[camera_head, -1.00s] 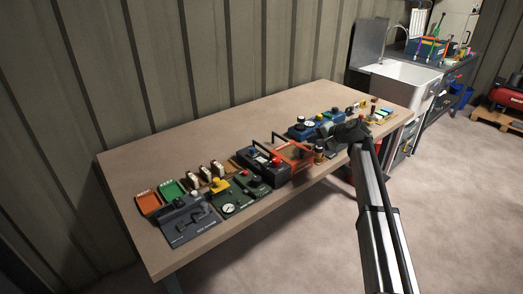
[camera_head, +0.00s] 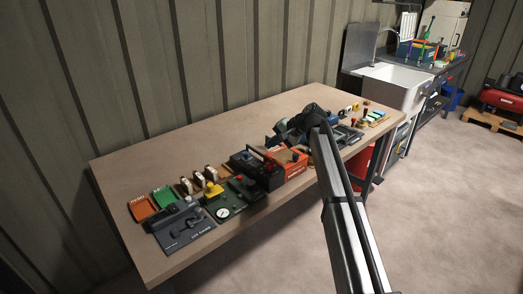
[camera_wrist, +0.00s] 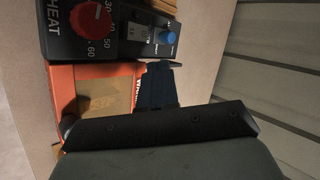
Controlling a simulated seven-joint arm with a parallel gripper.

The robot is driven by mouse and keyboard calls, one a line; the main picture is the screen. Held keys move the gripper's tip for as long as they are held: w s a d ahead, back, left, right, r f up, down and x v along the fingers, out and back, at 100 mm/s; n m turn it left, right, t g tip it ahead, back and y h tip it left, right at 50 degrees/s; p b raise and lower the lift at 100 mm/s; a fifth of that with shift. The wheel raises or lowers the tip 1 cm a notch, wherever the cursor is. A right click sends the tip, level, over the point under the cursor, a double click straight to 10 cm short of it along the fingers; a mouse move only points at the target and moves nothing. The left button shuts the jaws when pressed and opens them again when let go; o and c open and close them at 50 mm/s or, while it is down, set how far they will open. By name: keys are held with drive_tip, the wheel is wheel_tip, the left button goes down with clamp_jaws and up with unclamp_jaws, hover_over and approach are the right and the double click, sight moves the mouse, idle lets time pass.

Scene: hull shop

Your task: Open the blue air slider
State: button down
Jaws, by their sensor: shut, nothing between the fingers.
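The blue air slider knob (camera_wrist: 168,38) shows in the wrist view at the right end of a black control box (camera_wrist: 115,45). The box also carries a large red dial marked HEAT. My gripper (camera_wrist: 160,68) is shut and empty, its dark fingertips just below the blue knob in the picture. A small gap seems to show between them; the depth is hard to judge.
An orange box (camera_head: 294,160) stands right beside the black box and lies under my gripper in the wrist view. A green panel with a gauge (camera_head: 223,211) is to the left. More devices stand to the right. The back of the bench (camera_head: 210,140) is clear.

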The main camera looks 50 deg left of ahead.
approach(249, 158)
drive_tip(key=x, duration=0.2)
drive_tip(key=s+x, duration=0.1)
drive_tip(key=x, duration=0.2)
drive_tip(key=shift+d+r, duration=0.1)
drive_tip(key=shift+r, duration=0.05)
drive_tip(key=shift+a, duration=2.1)
drive_tip(key=shift+r, duration=0.1)
drive_tip(key=v, duration=1)
drive_tip(key=shift+d, duration=0.25)
